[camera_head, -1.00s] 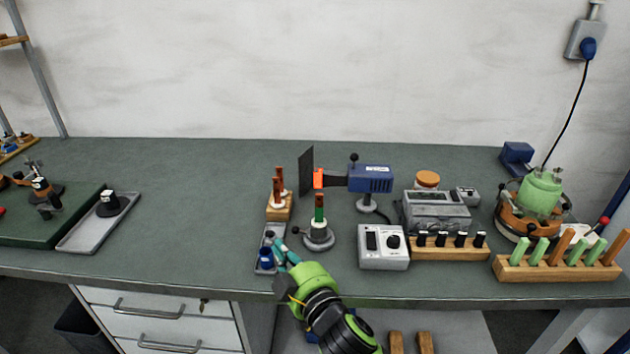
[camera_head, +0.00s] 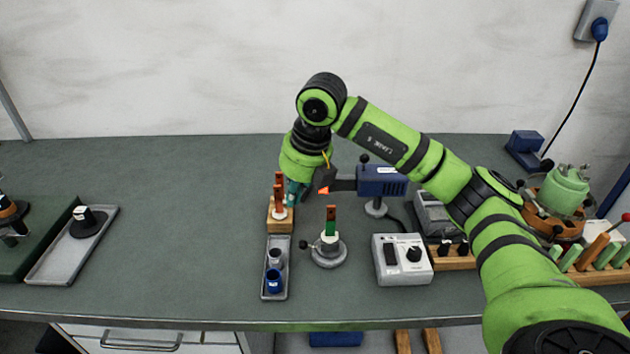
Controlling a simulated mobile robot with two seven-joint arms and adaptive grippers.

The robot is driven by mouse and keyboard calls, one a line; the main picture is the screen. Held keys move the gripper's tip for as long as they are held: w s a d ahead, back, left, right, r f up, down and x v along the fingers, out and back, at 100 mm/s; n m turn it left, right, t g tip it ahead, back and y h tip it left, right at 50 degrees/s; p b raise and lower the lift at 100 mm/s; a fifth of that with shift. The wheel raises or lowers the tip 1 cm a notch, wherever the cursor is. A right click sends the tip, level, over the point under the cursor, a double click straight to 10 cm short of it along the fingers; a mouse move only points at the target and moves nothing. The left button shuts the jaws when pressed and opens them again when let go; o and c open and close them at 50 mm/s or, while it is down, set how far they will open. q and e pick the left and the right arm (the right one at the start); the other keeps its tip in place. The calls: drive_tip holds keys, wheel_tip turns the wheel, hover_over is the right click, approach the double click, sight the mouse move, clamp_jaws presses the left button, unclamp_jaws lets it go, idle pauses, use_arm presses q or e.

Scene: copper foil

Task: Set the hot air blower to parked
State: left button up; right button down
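The hot air blower (camera_head: 381,181) is a blue box on a round grey stand, right of the middle of the bench. Its nozzle points left, and the orange tip (camera_head: 324,190) shows beside my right gripper. My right gripper (camera_head: 295,192) points down with teal fingertips, left of the nozzle and close to the wooden block with copper-coloured rods (camera_head: 279,212). Whether it touches anything or how far its fingers are open is not clear. My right arm covers part of the area behind the blower. My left gripper is out of view.
A round holder (camera_head: 328,253) with a green and copper piece stands in front of the blower. A grey control box (camera_head: 402,260) with a knob is at its right. A narrow tray (camera_head: 275,287) holds small cups.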

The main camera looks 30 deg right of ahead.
sight(324, 191)
drive_tip(key=d+r+m+h, duration=0.2)
drive_tip(key=d+h, duration=0.1)
drive_tip(key=d, duration=0.4)
drive_tip(key=w+d+f+p, duration=0.1)
drive_tip(key=f, duration=0.2)
drive_tip(key=w+d+f+p, duration=0.1)
drive_tip(key=w+f, duration=0.1)
drive_tip(key=w+d+f+p, duration=0.1)
drive_tip(key=f+p, duration=0.1)
drive_tip(key=f, duration=0.1)
drive_tip(key=shift+w+f, duration=0.2)
drive_tip(key=shift+f, duration=0.1)
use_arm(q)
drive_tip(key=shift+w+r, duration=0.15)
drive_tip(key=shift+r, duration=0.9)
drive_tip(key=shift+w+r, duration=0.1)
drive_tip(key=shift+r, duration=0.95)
use_arm(e)
drive_tip(key=shift+w+d+f, duration=0.15)
drive_tip(key=shift+w+d, duration=0.1)
drive_tip(key=shift+w, duration=0.15)
